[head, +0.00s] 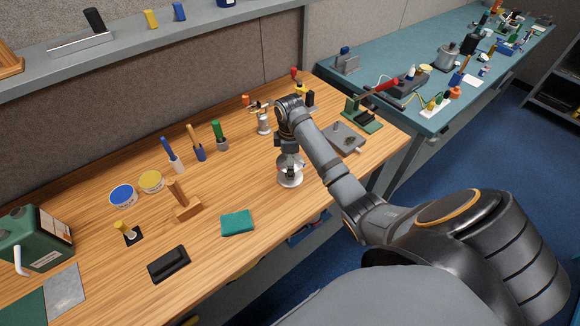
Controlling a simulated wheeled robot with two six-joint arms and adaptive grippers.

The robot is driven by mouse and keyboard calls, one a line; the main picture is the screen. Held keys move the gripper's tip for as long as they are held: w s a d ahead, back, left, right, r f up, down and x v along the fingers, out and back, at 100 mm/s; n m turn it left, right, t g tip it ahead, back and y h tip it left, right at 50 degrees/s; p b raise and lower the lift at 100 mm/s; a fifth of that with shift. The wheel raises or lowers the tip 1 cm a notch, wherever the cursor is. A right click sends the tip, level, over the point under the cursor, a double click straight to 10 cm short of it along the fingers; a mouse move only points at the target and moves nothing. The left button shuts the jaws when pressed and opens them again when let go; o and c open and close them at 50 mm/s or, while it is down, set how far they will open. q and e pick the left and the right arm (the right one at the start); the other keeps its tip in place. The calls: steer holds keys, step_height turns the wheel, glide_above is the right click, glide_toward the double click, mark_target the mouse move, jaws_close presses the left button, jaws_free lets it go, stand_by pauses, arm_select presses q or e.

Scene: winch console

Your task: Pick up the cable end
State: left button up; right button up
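My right arm comes in from the right over the wooden bench, and its wrist bends down near the bench's middle. The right gripper (289,158) points down over a small silver, round-based piece (290,178). I cannot tell whether the fingers touch it, or whether they are open or shut. No cable end can be clearly made out on the wooden bench. A thin white cable (381,79) shows on the teal bench beside a dark grey device (408,82). My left gripper is not in view.
The wooden bench (250,185) holds a green cloth (237,222), a black tray-like block (168,263), a wooden stand (186,205), a grey plate device (345,138) and a green canister (36,238). Several upright handled tools stand behind. Bare wood lies around the cloth.

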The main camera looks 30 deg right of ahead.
steer(key=c, duration=1.7)
steer(key=shift+r, duration=0.1)
